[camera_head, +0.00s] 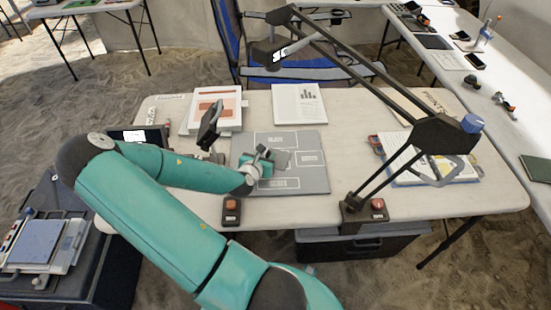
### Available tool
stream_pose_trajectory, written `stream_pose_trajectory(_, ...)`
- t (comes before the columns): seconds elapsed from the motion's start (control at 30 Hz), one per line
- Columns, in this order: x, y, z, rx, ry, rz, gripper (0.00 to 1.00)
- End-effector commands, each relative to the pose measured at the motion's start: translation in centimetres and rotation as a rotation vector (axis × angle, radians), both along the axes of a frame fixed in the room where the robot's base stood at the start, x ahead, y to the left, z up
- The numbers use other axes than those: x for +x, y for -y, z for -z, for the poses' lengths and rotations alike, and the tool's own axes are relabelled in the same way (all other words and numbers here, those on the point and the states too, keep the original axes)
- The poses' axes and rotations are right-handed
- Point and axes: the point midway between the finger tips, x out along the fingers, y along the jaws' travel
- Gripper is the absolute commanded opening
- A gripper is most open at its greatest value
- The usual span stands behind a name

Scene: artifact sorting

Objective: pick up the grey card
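A large grey board (308,183) with white-outlined labelled boxes lies flat on the white table. A small darker grey patch (283,158) shows near its middle and looks like the grey card; its edges are hard to make out. My gripper (266,160) is over the middle of the board, at the left edge of this patch. The gripper is small and partly hidden by my teal arm. I cannot tell whether its fingers touch the card or are open.
A black lamp arm (345,58) stretches over the table from its right side. An open notebook (415,160) lies at the right, and printed sheets (299,104) lie behind the board. Two red-button boxes (231,211) (378,208) sit at the front edge.

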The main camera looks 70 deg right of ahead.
Motion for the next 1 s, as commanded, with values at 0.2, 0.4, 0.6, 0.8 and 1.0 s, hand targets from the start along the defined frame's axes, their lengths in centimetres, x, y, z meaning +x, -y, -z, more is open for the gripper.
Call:
stream_pose_trajectory(0.2, 0.1, 2.1, 0.9, 0.0, 0.001, 0.001, 0.35)
stream_pose_trajectory(0.4, 0.2, 2.2, 0.9, 0.0, 0.0, -0.001, 0.35)
stream_pose_trajectory(0.6, 0.2, 2.2, 0.9, 0.0, 0.0, 0.0, 0.07)
stream_pose_trajectory(0.8, 0.2, 2.2, 0.9, 0.0, 0.0, 0.0, 0.0)
stream_pose_trajectory(1.0, 0.2, 2.2, 0.9, 0.0, 0.0, 0.0, 0.0)
